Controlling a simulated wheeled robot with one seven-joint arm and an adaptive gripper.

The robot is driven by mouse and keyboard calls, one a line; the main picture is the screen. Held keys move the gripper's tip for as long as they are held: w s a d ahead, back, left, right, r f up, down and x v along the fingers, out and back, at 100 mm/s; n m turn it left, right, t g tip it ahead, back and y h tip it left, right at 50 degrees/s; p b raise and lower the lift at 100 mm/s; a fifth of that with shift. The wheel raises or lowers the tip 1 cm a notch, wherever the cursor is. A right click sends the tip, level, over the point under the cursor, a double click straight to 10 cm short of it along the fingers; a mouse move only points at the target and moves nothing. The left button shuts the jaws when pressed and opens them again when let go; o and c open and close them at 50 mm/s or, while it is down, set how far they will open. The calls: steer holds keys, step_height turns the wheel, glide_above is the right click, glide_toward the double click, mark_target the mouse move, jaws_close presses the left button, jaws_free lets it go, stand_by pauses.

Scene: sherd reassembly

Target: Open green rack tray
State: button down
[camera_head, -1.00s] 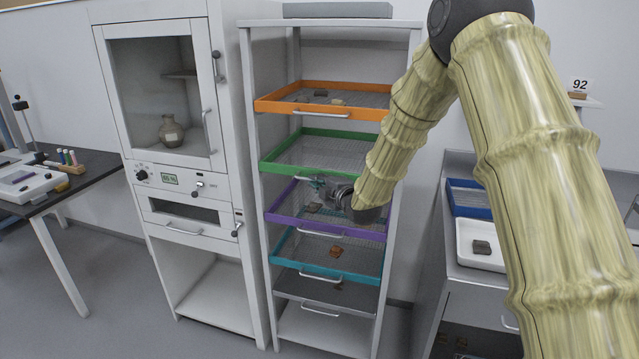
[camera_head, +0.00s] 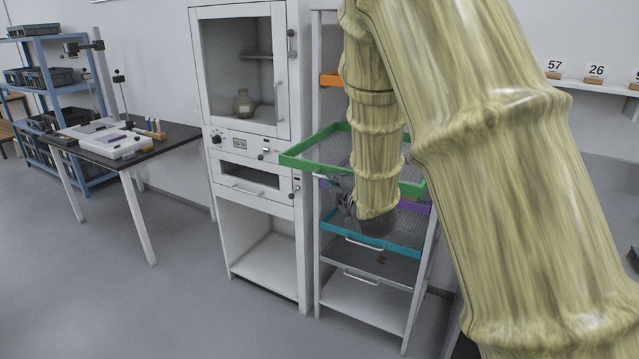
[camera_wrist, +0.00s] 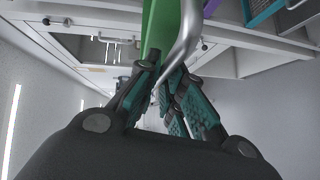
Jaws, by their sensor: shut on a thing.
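The green tray (camera_head: 312,167) is slid well out of the white rack, its wire mesh base showing. Its green front and metal handle (camera_wrist: 187,42) fill the upper middle of the wrist view. My gripper (camera_wrist: 160,90) has its teal-padded fingers closed around the handle bar. In the head view my gripper (camera_head: 346,204) is just below the tray's front edge, partly hidden by my arm. My arm also covers the middle of the tray, so I cannot tell whether anything lies there.
The rack (camera_head: 317,215) also holds an orange tray (camera_head: 331,79), a purple tray (camera_head: 414,206) and a teal tray (camera_head: 402,242). A white cabinet (camera_head: 205,95) stands left of it. A black-topped table (camera_head: 180,138) is farther left. The grey floor (camera_head: 200,300) in front is clear.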

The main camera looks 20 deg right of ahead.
steer(key=shift+s+a+f, duration=0.1)
steer(key=shift+s+a, duration=1)
steer(key=c, duration=1.5)
jaws_free()
steer(key=shift+c, duration=0.2)
steer(key=shift+a, duration=0.1)
steer(key=shift+a, duration=0.1)
steer(key=s+r, duration=0.1)
steer(key=s, duration=1)
steer(key=shift+s+a+r, duration=0.35)
steer(key=shift+s+r, duration=0.05)
steer(key=shift+f, duration=0.1)
